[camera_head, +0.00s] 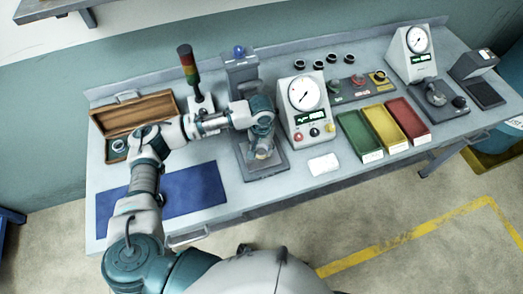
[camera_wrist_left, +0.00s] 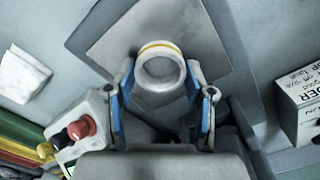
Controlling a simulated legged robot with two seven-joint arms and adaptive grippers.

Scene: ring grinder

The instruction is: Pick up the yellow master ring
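My left gripper (camera_head: 262,150) is over the grey stand under the blue lamp, far to the left of that rack. In the left wrist view, a pale metal ring with a yellow-orange band (camera_wrist_left: 160,66) lies between the fingertips of my left gripper (camera_wrist_left: 160,72). The fingers are close to its sides; I cannot tell whether they touch it. My right gripper is not in view.
A dial gauge box (camera_head: 303,100) stands just right of the left gripper. Green, yellow and red trays (camera_head: 382,127) lie further right. A wooden box (camera_head: 136,112) and a blue mat (camera_head: 188,192) are left. Several black rings (camera_head: 318,65) sit at the back.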

